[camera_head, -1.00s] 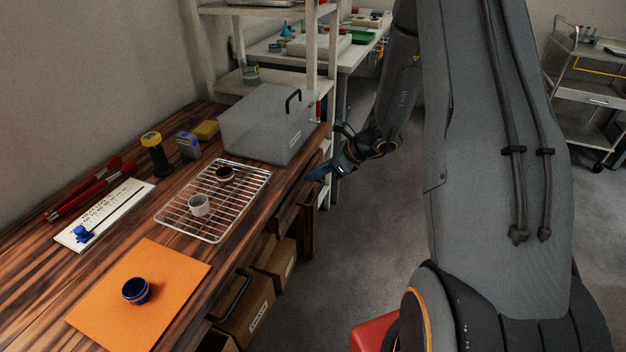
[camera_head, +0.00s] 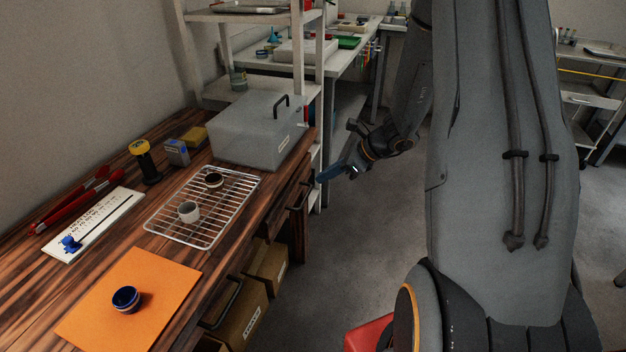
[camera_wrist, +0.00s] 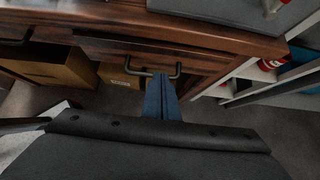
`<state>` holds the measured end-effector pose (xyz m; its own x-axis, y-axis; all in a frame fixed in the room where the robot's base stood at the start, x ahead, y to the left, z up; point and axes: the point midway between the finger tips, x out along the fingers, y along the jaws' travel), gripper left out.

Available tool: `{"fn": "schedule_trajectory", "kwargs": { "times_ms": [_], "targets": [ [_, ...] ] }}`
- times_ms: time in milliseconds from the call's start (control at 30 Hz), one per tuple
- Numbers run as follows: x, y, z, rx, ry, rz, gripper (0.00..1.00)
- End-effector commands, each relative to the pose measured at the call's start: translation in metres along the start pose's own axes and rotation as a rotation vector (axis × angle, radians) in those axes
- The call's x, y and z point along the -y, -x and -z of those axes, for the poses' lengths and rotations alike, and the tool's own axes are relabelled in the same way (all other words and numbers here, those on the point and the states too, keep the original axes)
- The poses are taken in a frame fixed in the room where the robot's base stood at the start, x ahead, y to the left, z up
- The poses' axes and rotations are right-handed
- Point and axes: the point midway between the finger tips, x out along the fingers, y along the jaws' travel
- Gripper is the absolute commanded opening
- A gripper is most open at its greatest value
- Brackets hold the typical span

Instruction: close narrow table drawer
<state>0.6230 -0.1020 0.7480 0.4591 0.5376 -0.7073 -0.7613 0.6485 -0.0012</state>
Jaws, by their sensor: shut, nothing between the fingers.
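The narrow table drawer (camera_wrist: 200,62) is under the wooden tabletop, with a dark bar handle (camera_wrist: 150,70) on its front. In the head view, the drawer's handle (camera_head: 297,197) shows at the table's far right end. I cannot tell for sure how far the drawer front stands out from the table. My gripper (camera_head: 318,178) is shut and empty, just off the drawer side of the table. In the wrist view, its blue fingertips (camera_wrist: 161,76) point at the drawer front and overlap the handle's right part; contact is unclear.
The wooden table (camera_head: 100,225) holds a wire rack (camera_head: 170,235) with two small cups, a grey box (camera_head: 245,140) and an orange mat (camera_head: 90,315). Cardboard boxes (camera_head: 240,315) sit below.

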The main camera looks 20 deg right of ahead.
Motion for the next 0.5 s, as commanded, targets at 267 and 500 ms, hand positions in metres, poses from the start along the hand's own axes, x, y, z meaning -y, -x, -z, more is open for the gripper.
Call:
{"fn": "schedule_trajectory", "kwargs": {
  "times_ms": [267,500],
  "targets": [
    [0.000,0.048,0.000,0.000,0.000,0.001,0.00],
    [0.001,0.053,0.004,0.018,-0.051,-0.016,0.17]
  ]
}}
